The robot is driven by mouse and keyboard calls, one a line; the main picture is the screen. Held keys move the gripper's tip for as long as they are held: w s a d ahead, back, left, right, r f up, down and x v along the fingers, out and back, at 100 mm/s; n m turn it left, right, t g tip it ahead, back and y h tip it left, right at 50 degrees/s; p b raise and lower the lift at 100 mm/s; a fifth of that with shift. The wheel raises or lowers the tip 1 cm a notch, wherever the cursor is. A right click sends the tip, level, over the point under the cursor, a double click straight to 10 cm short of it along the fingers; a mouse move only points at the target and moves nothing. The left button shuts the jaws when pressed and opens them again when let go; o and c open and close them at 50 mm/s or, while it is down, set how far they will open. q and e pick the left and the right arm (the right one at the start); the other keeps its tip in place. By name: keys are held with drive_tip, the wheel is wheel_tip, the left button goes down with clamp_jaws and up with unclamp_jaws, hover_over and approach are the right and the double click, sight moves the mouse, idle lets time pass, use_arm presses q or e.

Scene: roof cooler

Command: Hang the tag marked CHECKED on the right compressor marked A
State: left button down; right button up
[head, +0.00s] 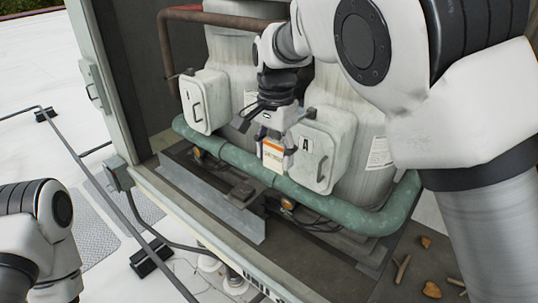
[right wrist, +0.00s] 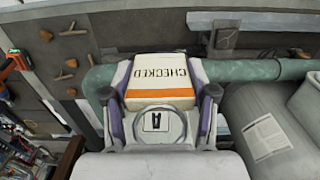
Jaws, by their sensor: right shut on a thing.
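The tag marked CHECKED (right wrist: 160,75), cream with an orange band, is between the fingers of my right gripper (right wrist: 160,92) in the right wrist view. In the head view my right gripper (head: 274,142) is shut on the tag (head: 273,154), holding it just left of the terminal box marked A (head: 323,150). This pale box has a handle and sits on the right compressor (head: 368,125). I cannot tell whether the tag touches the box. My left gripper is out of view.
The left compressor (head: 228,50) carries a similar box (head: 206,101). A green pipe (head: 240,160) runs in front of both. A brown pipe (head: 180,14) is at the back left. Leaves and sticks lie at lower right. The cabinet post (head: 100,80) stands at left.

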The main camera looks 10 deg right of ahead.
drive_tip(key=shift+w+d+f, duration=0.1)
drive_tip(key=shift+w+d, duration=0.3)
drive_tip(key=shift+w, duration=0.1)
drive_tip(key=shift+w+d+f, duration=0.2)
drive_tip(key=shift+w+d, duration=0.3)
drive_tip(key=shift+d, duration=0.25)
drive_tip(key=shift+w+d+f, duration=0.2)
drive_tip(key=shift+w+d, duration=0.35)
drive_tip(key=shift+d, duration=0.2)
drive_tip(key=shift+w+d+f, duration=0.2)
drive_tip(key=shift+w+d, duration=0.3)
drive_tip(key=shift+d, duration=0.25)
drive_tip(key=shift+f, duration=0.1)
drive_tip(key=o, duration=1.2)
drive_tip(key=shift+o, duration=0.2)
